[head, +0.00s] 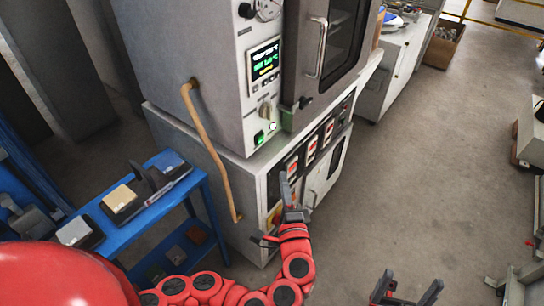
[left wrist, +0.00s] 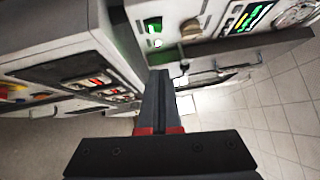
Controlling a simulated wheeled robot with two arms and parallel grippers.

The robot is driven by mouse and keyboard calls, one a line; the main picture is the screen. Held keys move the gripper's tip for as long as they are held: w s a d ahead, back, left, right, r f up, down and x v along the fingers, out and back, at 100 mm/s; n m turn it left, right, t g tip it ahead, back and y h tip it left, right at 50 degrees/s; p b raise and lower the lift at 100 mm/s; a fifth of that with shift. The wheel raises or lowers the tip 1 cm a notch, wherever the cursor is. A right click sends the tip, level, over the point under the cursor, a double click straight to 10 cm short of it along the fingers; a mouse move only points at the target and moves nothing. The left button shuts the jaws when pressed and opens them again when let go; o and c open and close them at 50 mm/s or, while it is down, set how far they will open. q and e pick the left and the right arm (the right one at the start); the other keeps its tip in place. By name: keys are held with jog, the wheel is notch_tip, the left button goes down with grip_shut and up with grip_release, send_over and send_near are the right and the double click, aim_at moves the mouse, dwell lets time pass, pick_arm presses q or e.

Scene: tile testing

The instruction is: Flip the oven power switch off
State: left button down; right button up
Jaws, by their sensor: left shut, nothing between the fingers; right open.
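The oven (head: 215,75) is a grey cabinet with a dark-windowed door and a lit green display (head: 265,66). A green-lit switch (head: 259,138) sits low on its control panel, below a knob (head: 265,111). In the left wrist view the green switch (left wrist: 153,25) shows at the top, left of the knob (left wrist: 191,28). My left gripper (head: 285,180) is shut and empty in front of the lower cabinet, below the switch and apart from it. Its closed fingers (left wrist: 158,90) point toward the panel in the wrist view. My right gripper (head: 407,288) is open and empty over the floor.
The lower cabinet (head: 194,150) carries a row of red-lit meters (head: 312,148). A bent tan pipe (head: 208,145) runs down its left side. A blue rack (head: 150,219) with tile samples stands at left.

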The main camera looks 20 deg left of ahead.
aim_at(261, 139)
pick_arm(q)
jog(key=s+a+p+x, duration=0.1)
jog(key=a+p+x, duration=0.1)
jog(key=x, duration=1)
jog(key=shift+a, duration=0.4)
jog(key=shift+w+r, duration=0.15)
